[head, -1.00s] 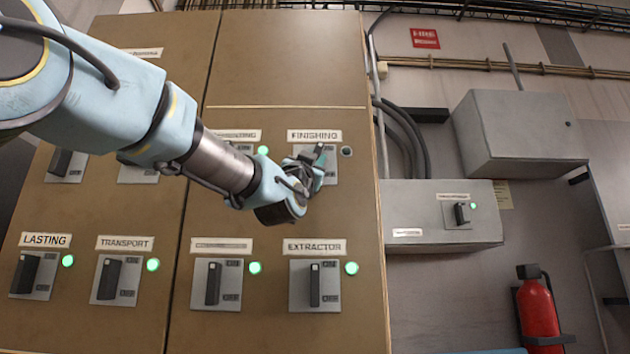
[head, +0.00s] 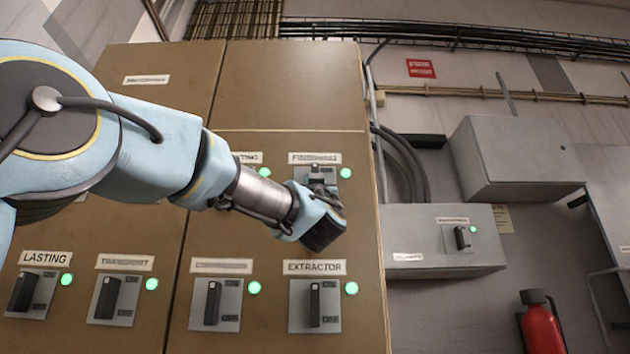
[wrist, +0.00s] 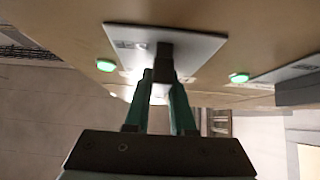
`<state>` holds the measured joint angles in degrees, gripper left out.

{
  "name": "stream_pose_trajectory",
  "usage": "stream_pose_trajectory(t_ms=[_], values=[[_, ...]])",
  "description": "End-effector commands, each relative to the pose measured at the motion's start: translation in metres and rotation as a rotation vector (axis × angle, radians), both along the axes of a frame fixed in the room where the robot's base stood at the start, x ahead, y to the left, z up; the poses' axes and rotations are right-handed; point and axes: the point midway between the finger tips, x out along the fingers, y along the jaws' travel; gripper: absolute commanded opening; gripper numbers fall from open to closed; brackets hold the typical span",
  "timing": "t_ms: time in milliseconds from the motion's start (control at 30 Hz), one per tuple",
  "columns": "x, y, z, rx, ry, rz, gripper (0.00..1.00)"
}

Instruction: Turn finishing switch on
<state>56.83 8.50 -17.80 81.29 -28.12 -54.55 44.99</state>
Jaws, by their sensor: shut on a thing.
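The finishing switch (head: 318,173) is on the tan cabinet under the label "FINISHING" (head: 315,158), partly covered by my gripper. The lamp (head: 346,173) to its right glows green. My gripper (head: 322,190) is at the switch, shut on its dark handle. In the wrist view, the two teal fingers of my gripper (wrist: 163,82) close around the dark handle (wrist: 164,58), which stands out from a pale plate (wrist: 200,48). The handle's exact angle is hard to tell, as the gripper hides most of it.
The extractor switch (head: 315,303) lies just below, with its green lamp (head: 351,288) lit. More switches with lit lamps are in the lower row to the left. A grey box (head: 440,245) and a red extinguisher (head: 542,328) are at the right.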

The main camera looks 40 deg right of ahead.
Motion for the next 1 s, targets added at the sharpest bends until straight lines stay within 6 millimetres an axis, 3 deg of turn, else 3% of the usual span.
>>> stream_pose_trajectory(t_ms=[167, 200, 467, 767, 1000], values=[[0.0, 0.0, 0.0, 0.0, 0.002, -0.001, 0.0], [0.0, 0.0, 0.0, 0.0, 0.002, -0.001, 0.25], [0.0, 0.0, 0.0, -0.001, 0.0, -0.001, 0.53], [-0.002, 0.002, -0.002, 0.0, 0.0, -0.001, 0.53], [-0.023, 0.018, -0.03, 0.001, -0.001, -0.001, 0.53]])
